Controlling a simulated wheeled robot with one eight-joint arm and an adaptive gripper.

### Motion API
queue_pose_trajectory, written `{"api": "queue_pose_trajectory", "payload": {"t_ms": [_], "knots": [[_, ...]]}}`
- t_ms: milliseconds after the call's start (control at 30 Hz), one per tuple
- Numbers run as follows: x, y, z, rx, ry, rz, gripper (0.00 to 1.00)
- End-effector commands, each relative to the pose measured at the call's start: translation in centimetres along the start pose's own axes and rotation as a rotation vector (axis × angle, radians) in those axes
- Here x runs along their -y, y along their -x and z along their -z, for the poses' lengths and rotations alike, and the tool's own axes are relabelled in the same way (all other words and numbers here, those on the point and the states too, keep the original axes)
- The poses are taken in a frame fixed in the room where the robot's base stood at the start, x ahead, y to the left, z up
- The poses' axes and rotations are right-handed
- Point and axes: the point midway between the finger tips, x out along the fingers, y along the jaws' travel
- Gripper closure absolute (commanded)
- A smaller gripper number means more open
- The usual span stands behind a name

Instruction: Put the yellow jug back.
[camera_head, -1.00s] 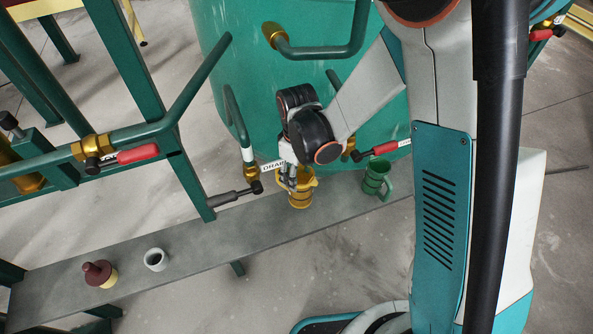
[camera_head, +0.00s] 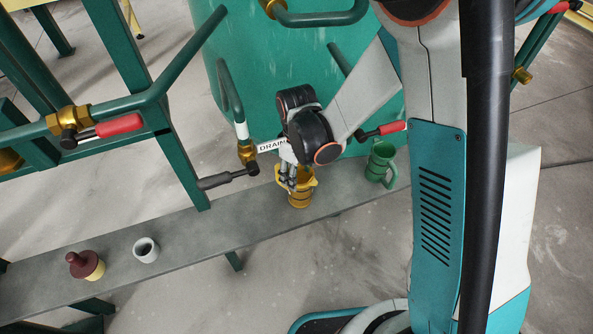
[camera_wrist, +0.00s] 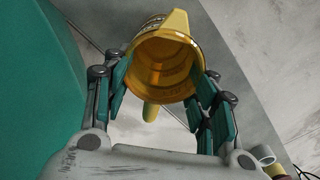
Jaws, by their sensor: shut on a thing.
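The yellow jug (camera_head: 301,196) is in my gripper (camera_head: 287,181), which is shut on it from both sides. In the wrist view the jug (camera_wrist: 163,62) shows its open mouth towards the camera, with its spout at the top and its handle low between the fingers (camera_wrist: 160,98). In the head view the jug is roughly upright in front of the grey bench (camera_head: 235,222), near the bench's front edge. I cannot tell whether its base touches the bench. My wrist hides part of its upper side.
A green mug (camera_head: 380,163) stands on the bench to the right. A white cup (camera_head: 146,250) and a dark red and cream object (camera_head: 85,265) stand at the left. Behind are a green tank (camera_head: 270,85), a drain valve handle (camera_head: 228,179) and red-handled valves. The bench between cup and jug is clear.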

Motion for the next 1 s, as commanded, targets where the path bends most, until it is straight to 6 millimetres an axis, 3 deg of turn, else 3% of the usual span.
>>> {"api": "queue_pose_trajectory", "payload": {"t_ms": [900, 933, 1000], "knots": [[-0.02, -1.24, 0.03, 0.000, 0.000, 0.000, 0.73], [-0.02, -1.20, 0.03, 0.000, 0.000, 0.000, 0.41], [-0.02, -1.19, 0.02, 0.000, 0.000, 0.000, 0.25]]}}
